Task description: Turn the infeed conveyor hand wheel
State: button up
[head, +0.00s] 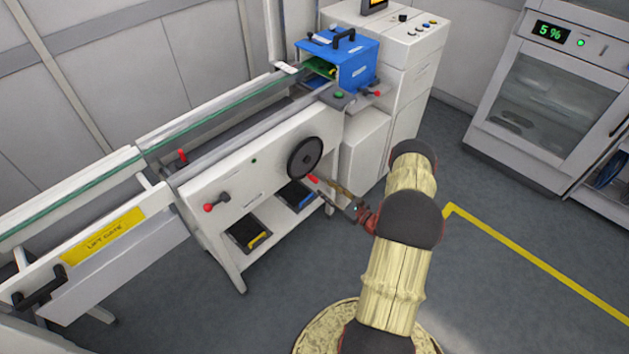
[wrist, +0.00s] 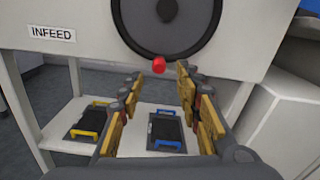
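The infeed hand wheel (head: 305,157) is a black disc on the white front panel of the conveyor. It also shows at the top of the wrist view (wrist: 166,18), partly cut off by the frame edge. A red handle knob (wrist: 159,65) sticks out at the wheel's lower rim and also shows in the head view (head: 313,178). My gripper (wrist: 158,80) is open, its fingers apart on either side below the knob. In the head view my gripper (head: 338,190) is just right of and below the wheel. Nothing is seen held; contact with the knob cannot be told.
An INFEED label (wrist: 53,33) is on the panel. Below, a shelf holds a yellow-handled tray (head: 249,234) and a blue-handled tray (head: 296,195). A red-knobbed lever (head: 216,202) sits left of the wheel. A blue box (head: 345,60) stands above. Floor (head: 530,215) to the right is free.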

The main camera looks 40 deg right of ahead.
aim_at(314, 180)
jog(key=w, duration=0.2)
jog(key=w+b, duration=0.1)
jog(key=w, duration=0.2)
jog(key=w+b, duration=0.1)
jog(key=w, duration=0.1)
jog(key=shift+w+a, duration=0.2)
jog(key=shift+a, duration=0.15)
jog(key=shift+c, duration=0.4)
jog(key=c, duration=0.7)
grip_shut()
